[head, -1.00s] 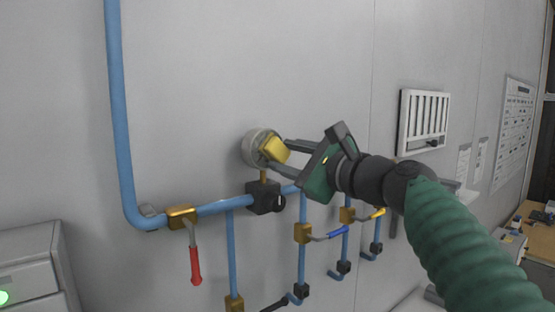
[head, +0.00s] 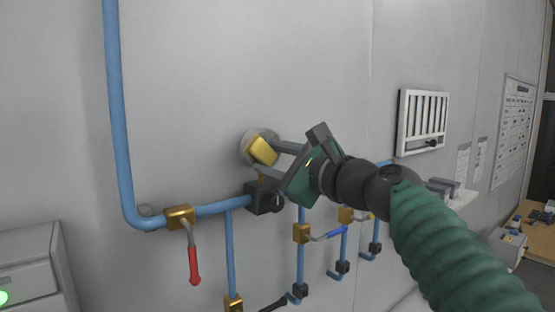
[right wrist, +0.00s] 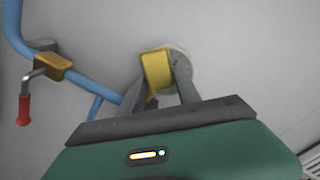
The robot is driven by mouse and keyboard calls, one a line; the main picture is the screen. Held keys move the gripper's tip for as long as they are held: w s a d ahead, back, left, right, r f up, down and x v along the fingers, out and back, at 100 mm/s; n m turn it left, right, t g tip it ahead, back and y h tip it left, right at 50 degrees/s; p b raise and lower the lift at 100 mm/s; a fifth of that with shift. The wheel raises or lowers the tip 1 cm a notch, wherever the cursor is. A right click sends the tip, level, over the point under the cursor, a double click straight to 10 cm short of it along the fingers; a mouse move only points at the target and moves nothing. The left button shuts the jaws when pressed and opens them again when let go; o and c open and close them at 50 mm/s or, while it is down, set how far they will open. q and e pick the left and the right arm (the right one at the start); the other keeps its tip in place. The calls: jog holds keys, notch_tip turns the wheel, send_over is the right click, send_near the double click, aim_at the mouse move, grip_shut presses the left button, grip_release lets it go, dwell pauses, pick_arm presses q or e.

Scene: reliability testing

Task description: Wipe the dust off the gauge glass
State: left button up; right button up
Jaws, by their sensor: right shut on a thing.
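The round gauge (head: 246,142) is mounted on the wall above the blue pipe, seen at an angle. My right gripper (head: 269,157) is shut on a yellow wiping block (head: 263,151) and holds it in front of the gauge face. The block covers most of the glass, so any dust on it cannot be made out. In the right wrist view the yellow block (right wrist: 155,72) sits between the fingers and overlaps the pale gauge disc (right wrist: 181,62). Whether the block touches the glass is not clear. My left gripper is not in view.
A black valve fitting (head: 264,199) sits just below the gauge. The blue pipe (head: 118,110) runs down at the left to a red-handled valve (head: 194,262). Several valved branch pipes hang below. A white vent (head: 423,122) is at the right. The wall above the gauge is clear.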

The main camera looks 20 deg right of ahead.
jog(key=shift+s+d+f+b, duration=0.15)
jog(key=shift+s+d+b, duration=0.15)
jog(key=shift+s, duration=0.2)
jog(key=v, duration=0.2)
jog(key=b+v, duration=0.1)
jog(key=v, duration=0.1)
jog(key=shift+s+a, duration=0.1)
jog(key=shift+a, duration=0.1)
jog(key=shift+s+d, duration=0.2)
jog(key=shift+s, duration=0.2)
jog(key=shift+w, duration=0.15)
jog(key=b+v, duration=0.1)
jog(key=v, duration=0.2)
jog(key=shift+w, duration=0.1)
